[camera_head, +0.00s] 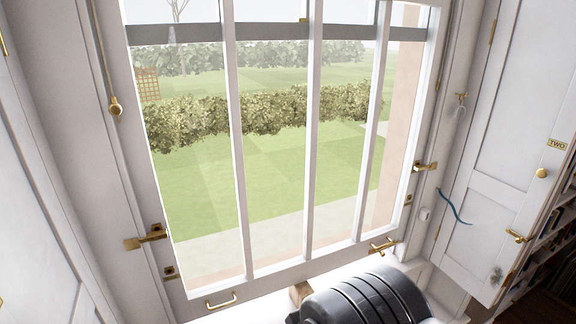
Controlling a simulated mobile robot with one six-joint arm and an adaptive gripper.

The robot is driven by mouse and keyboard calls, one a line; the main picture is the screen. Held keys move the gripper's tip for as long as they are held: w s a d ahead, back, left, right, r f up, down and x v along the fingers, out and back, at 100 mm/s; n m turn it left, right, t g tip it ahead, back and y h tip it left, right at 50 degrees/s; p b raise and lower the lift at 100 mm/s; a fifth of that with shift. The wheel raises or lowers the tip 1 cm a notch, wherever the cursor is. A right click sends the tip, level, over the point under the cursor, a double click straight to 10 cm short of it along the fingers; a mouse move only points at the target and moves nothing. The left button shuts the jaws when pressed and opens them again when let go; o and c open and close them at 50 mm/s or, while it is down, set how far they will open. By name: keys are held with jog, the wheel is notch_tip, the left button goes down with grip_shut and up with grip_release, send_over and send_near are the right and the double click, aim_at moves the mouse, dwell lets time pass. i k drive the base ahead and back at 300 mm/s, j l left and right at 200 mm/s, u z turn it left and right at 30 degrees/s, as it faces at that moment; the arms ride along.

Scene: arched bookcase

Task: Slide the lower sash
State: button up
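The lower sash (218,282) is a white window frame with upright bars, seen tilted in the head view. A brass pull handle (222,300) is on its bottom rail at the left. A second brass pull (383,247) is at the right. A brass latch (146,237) is at the left side of the frame and another brass fitting (425,167) at the right side. A dark ribbed part of my own body covers the lower middle and hides some of the sill. My gripper's fingers do not show.
A small wooden block (300,293) is below the bottom rail, beside my dark part. A cord with a brass end (115,106) hangs at the left. A white panelled shutter (490,170) with a brass knob (541,173) stands at the right, near bookshelves (556,232).

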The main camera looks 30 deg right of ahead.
aim_at(190, 306)
jog(key=i+l, duration=0.15)
jog(key=l, duration=0.15)
jog(key=i+l, duration=0.1)
jog(key=l, duration=0.25)
jog(key=i+l, duration=0.15)
jog(key=l, duration=0.15)
jog(key=i+l+u, duration=0.1)
jog(key=l, duration=0.2)
